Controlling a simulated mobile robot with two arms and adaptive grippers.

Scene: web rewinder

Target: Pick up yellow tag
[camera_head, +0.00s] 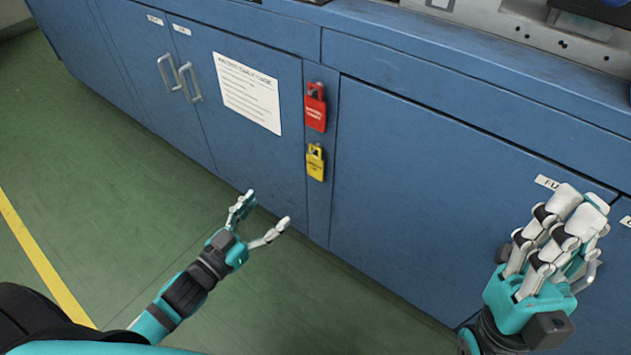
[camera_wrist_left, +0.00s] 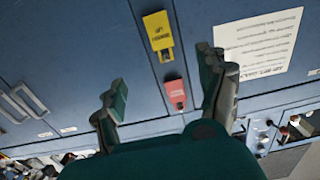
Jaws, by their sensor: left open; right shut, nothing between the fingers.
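The yellow tag (camera_head: 315,164) hangs on the blue cabinet front, just below a red tag (camera_head: 315,112). In the left wrist view the yellow tag (camera_wrist_left: 158,33) shows at the top, beyond the fingertips, and the red tag (camera_wrist_left: 175,92) lies between the fingers in the picture. My left gripper (camera_head: 262,214) is open and empty, to the lower left of the yellow tag and apart from it. Its two fingers also show in the left wrist view (camera_wrist_left: 163,75). My right gripper (camera_head: 580,205) is shut and empty in front of the cabinet at the right.
A white printed sheet (camera_head: 247,93) is fixed to the cabinet left of the tags. Two door handles (camera_head: 180,78) stick out further left. The cabinet's blue top ledge (camera_head: 440,65) runs above. The green floor (camera_head: 110,190) with a yellow line is clear.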

